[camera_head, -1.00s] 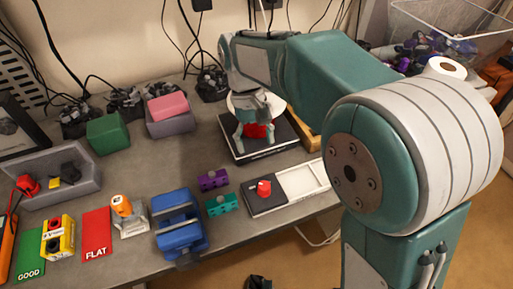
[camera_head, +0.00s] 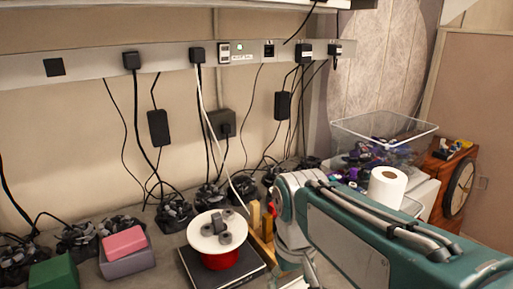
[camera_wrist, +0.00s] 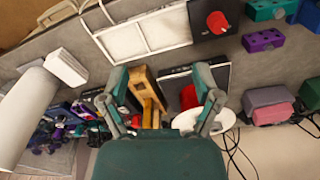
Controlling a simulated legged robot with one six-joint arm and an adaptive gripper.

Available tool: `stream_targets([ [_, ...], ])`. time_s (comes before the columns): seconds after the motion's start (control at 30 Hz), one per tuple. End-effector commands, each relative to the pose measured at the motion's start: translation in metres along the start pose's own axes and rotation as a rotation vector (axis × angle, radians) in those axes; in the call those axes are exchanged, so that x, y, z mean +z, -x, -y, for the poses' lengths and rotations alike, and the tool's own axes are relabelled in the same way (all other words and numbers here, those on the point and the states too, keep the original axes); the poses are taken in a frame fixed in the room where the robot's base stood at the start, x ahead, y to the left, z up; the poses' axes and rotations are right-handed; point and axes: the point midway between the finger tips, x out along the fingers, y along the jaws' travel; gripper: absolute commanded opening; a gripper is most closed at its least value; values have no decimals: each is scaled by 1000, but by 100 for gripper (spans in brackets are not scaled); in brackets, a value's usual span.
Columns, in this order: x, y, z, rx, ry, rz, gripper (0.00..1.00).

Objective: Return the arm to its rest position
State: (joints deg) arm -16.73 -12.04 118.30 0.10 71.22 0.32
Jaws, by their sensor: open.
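My arm (camera_head: 390,245) reaches in from the lower right in the head view, over the right part of the workbench. My gripper (camera_wrist: 161,80) shows in the wrist view with its two fingers wide apart and nothing held between them. A wooden stand (camera_wrist: 148,88) lies in view between the fingers, and the red spool (camera_wrist: 188,98) is close by the right finger, partly hidden. In the head view the spool (camera_head: 216,260) stands on a black flat box (camera_head: 188,262), with a white flange and a grey part on top. My fingertips are not clear in the head view.
A pink block (camera_head: 124,243) on a grey bin, a green block (camera_head: 54,274) and several dark cable-fed units line the wall. A clear bin (camera_head: 385,128) and a white roll (camera_head: 387,187) stand at right. A white tray (camera_wrist: 145,35) shows in the wrist view.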

Motion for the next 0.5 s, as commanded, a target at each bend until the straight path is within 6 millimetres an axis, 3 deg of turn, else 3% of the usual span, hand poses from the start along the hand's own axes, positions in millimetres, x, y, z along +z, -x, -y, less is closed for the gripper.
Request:
stream_targets([
  [0.2,46,5,-36,17,-123,-189,81],
  [0.5,96,-4,-64,67,-257,-408,81],
])
